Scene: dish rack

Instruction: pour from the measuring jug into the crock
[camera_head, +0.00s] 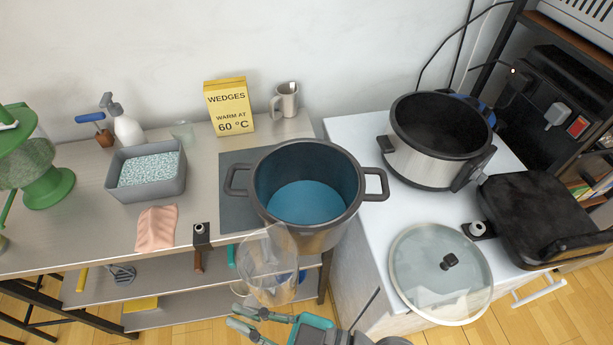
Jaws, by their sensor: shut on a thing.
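The clear measuring jug (268,265) is in front of the crock, low in the picture, and looks tilted. Its upper edge overlaps the crock's front wall in view; I cannot tell whether they touch. Any contents of the jug are hard to make out. My gripper (239,317), grey and teal, is at the bottom edge by the jug's lower end, shut on the jug; the exact grip is unclear. The crock (310,240) is a wide dark pot with two side handles, upright on the counter. Its inside is blue at the bottom; I cannot tell whether that is liquid.
A cooker base (425,168) and a glass lid (437,295) are on the white cabinet, with a black appliance (535,215) beside them. A grey tub (145,190), pink cloth (157,228), yellow box (229,106) and mug (285,100) are on the metal counter (85,235).

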